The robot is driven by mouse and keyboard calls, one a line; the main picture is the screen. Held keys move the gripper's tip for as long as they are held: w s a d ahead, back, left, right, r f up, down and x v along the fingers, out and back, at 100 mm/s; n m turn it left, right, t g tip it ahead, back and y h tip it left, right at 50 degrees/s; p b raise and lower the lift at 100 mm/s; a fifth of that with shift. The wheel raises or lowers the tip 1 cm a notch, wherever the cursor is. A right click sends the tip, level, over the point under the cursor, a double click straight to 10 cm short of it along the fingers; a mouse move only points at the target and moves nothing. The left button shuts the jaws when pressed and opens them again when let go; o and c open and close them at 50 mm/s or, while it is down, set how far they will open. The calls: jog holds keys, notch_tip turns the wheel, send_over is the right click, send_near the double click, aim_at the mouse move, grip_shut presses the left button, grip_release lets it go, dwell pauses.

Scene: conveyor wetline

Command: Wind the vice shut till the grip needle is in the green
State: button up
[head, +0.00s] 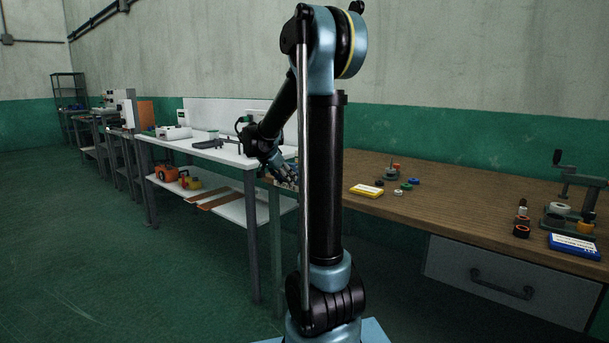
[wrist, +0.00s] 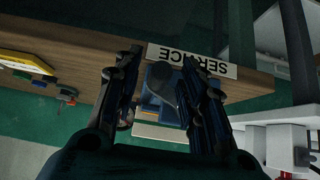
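My gripper (wrist: 163,72) is in the wrist view with its two fingers spread apart. Between and beyond them is a blue block with a grey rounded part, likely the vice (wrist: 155,82), at the end of the wooden bench near a white SERVICE label. I cannot tell whether a finger touches it. Its handle, jaws and any grip needle cannot be made out. In the head view my gripper (head: 287,180) is at the left end of the wooden bench, and the vice is not clearly seen there, with my arm in front.
The wooden bench (head: 450,205) holds a yellow box (head: 367,191), small coloured parts (head: 404,187), and at right a lever press (head: 580,190) and a blue box (head: 574,246). A white bench (head: 170,143) stands at left. Green floor (head: 110,250) is open at front left.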

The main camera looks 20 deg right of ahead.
jog(key=s+a, duration=0.4)
jog(key=a, duration=0.1)
jog(key=shift+a, duration=0.3)
jog(key=shift+s, duration=0.1)
dwell(0.3)
